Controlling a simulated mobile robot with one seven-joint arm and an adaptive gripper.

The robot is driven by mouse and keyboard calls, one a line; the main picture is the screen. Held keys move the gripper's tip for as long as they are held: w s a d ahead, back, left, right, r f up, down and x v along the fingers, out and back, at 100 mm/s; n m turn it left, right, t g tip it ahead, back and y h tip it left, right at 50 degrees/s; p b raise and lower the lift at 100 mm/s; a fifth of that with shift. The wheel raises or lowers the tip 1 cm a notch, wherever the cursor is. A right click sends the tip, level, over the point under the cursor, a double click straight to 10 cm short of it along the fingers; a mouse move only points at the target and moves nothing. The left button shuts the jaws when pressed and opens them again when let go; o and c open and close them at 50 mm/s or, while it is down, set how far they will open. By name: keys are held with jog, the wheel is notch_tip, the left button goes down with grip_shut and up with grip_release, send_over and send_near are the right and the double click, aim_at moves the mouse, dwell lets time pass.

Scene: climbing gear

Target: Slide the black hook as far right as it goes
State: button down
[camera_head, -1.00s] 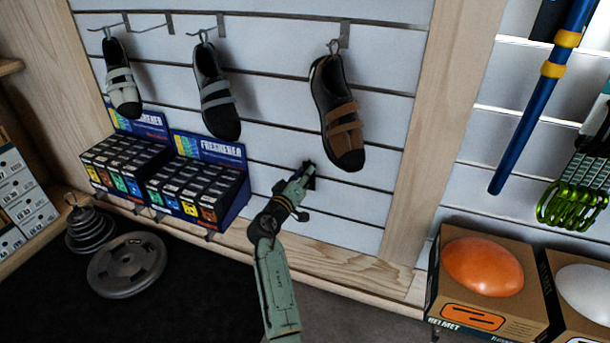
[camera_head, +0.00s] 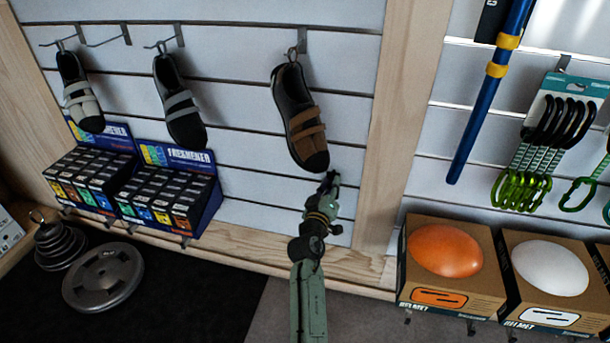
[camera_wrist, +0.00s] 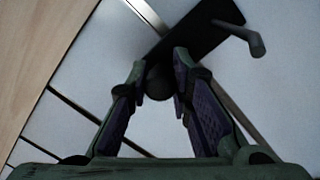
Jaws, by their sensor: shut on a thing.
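The black hook (camera_wrist: 205,28) shows in the wrist view as a dark flat plate on the white slatted wall, with a short peg sticking out at its upper right end. My gripper (camera_wrist: 160,68) is shut on the hook, its two fingers either side of a dark rounded part near the lower end. In the head view my gripper (camera_head: 330,184) is at the wall just below and right of the brown shoe's toe, and it mostly hides the hook there.
The brown shoe (camera_head: 300,118) hangs close above my gripper. A wooden post (camera_head: 393,130) stands to the right, with a little bare wall between. Freshener boxes (camera_head: 170,190) sit to the left, helmet boxes (camera_head: 450,265) beyond the post.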

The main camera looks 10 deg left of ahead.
jog(key=d+p, duration=0.2)
jog(key=d, duration=0.3)
jog(key=shift+s+d, duration=0.1)
jog(key=shift+d, duration=0.3)
jog(key=c, duration=1.4)
grip_release()
jog(key=shift+a, duration=0.1)
send_near(353, 180)
jog(key=s, duration=0.5)
jog(key=shift+s+a, duration=0.35)
jog(key=shift+s, duration=0.05)
